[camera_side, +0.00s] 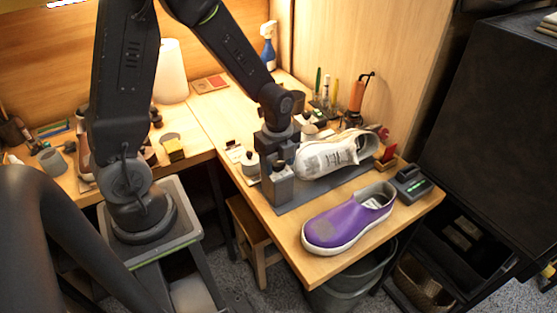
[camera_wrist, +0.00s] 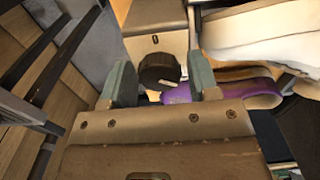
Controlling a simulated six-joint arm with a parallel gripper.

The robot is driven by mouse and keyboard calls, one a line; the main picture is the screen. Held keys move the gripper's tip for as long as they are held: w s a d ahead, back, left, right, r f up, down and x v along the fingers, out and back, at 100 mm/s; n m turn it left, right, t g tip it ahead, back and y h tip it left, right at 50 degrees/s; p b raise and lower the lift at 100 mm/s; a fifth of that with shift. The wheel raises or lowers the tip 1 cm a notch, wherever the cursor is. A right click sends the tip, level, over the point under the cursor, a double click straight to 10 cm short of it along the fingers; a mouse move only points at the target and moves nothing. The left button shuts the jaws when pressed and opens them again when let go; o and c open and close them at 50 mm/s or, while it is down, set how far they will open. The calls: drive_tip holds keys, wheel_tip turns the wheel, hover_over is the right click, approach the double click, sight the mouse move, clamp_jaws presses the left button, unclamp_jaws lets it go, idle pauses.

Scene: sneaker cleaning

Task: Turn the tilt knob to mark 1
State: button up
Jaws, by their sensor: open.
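The tilt knob (camera_wrist: 160,68) is a dark round knob on a pale box face (camera_wrist: 158,20) in the wrist view. A small dark mark shaped like 0 shows on the face above it. Any pointer on the knob and the mark 1 cannot be made out. My gripper (camera_wrist: 161,78) is open, with one grey-green finger on each side of the knob in the picture. A gap shows beside each finger, and contact is not visible. In the side view my gripper (camera_side: 279,148) is low over the work table beside the white sneaker; the knob cannot be picked out there.
A purple shoe (camera_side: 350,217) lies near the front edge. A dark device (camera_side: 410,184) sits at the right corner. Bottles and tools crowd the back.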

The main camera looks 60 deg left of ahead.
drive_tip(key=n, duration=2.7)
